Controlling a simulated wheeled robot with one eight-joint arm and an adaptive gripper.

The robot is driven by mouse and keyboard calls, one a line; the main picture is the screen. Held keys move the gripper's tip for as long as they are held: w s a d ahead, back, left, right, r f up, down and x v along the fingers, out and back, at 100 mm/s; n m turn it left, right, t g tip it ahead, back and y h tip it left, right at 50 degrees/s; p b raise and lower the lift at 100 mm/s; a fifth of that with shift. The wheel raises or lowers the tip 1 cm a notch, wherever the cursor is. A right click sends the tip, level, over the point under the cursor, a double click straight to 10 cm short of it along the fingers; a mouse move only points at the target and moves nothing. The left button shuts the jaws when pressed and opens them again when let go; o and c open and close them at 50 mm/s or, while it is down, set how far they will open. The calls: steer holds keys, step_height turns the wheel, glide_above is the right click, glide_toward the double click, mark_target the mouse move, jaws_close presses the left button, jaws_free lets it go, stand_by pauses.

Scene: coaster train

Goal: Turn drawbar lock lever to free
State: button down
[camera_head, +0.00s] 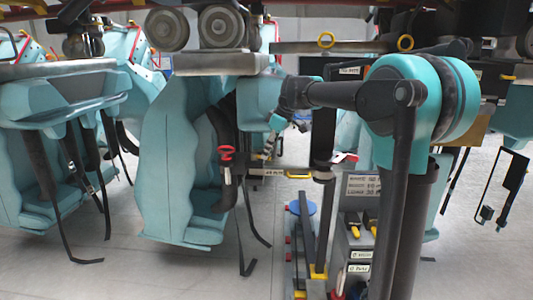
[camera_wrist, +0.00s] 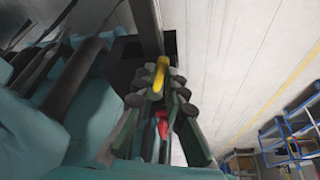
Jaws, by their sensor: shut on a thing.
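In the wrist view, a yellow handle (camera_wrist: 161,70) lies between the fingertips of my gripper (camera_wrist: 159,84). The dark, jointed fingers are shut on it from both sides. It appears to be the lever, but its label and lock position cannot be read. A red part (camera_wrist: 163,127) shows between the fingers, lower in the picture. A dark block (camera_wrist: 125,60) is close by the left finger. In the head view, my arm reaches left to below the train's underside, and the grip itself is too small and partly hidden to make out.
Teal seats (camera_head: 180,165) with hanging black straps fill the left side of the head view. Wheels (camera_head: 220,27) are overhead. A red-handled clamp (camera_head: 227,153) hangs near the middle. A tool stand (camera_head: 360,225) is below my arm. Open floor and blue shelving (camera_wrist: 290,130) lie right in the wrist view.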

steer(key=shift+w, duration=0.1)
stand_by(0.4)
steer(key=c, duration=1.6)
jaws_free()
steer(key=shift+d+r, duration=0.1)
steer(key=v, duration=1.1)
steer(key=shift+d+r, duration=0.15)
steer(key=shift+r, duration=0.25)
steer(key=shift+f, duration=0.1)
